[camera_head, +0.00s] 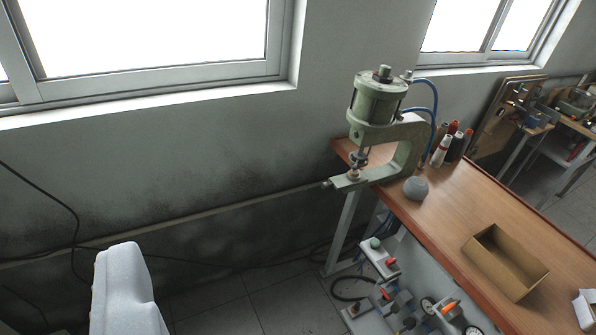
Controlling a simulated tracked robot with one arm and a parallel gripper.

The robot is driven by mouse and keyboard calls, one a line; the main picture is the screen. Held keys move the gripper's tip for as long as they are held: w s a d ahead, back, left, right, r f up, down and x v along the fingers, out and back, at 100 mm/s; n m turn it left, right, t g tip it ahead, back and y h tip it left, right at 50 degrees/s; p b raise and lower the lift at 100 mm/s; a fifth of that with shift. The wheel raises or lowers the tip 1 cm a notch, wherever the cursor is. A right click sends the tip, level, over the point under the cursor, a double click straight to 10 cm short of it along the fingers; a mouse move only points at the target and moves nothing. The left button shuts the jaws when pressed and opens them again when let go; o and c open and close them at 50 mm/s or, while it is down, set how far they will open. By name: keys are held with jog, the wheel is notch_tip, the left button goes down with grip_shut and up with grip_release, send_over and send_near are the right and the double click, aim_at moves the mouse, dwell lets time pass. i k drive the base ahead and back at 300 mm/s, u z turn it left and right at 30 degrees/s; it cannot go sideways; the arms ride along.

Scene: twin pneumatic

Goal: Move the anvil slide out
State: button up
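The green pneumatic press (378,105) stands at the far left end of the wooden bench (455,200). It has an upright cylinder on a C-shaped frame, with blue hoses behind. Its lower arm juts left past the bench edge. The anvil slide (348,181) appears to be the flat green piece at the end of this lower arm, below the ram, with a small knob at its left tip. At this size I cannot tell how far it is slid in or out. My gripper's fingers do not show, and nothing touches the press.
A pale rounded shape (128,290) fills the lower left. The space left of the press is clear.

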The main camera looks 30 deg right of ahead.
aim_at(345, 181)
jog(key=z, duration=0.15)
jog(key=i, duration=1.15)
jog(key=z, duration=0.9)
jog(key=i, duration=0.25)
jog(key=z, duration=0.2)
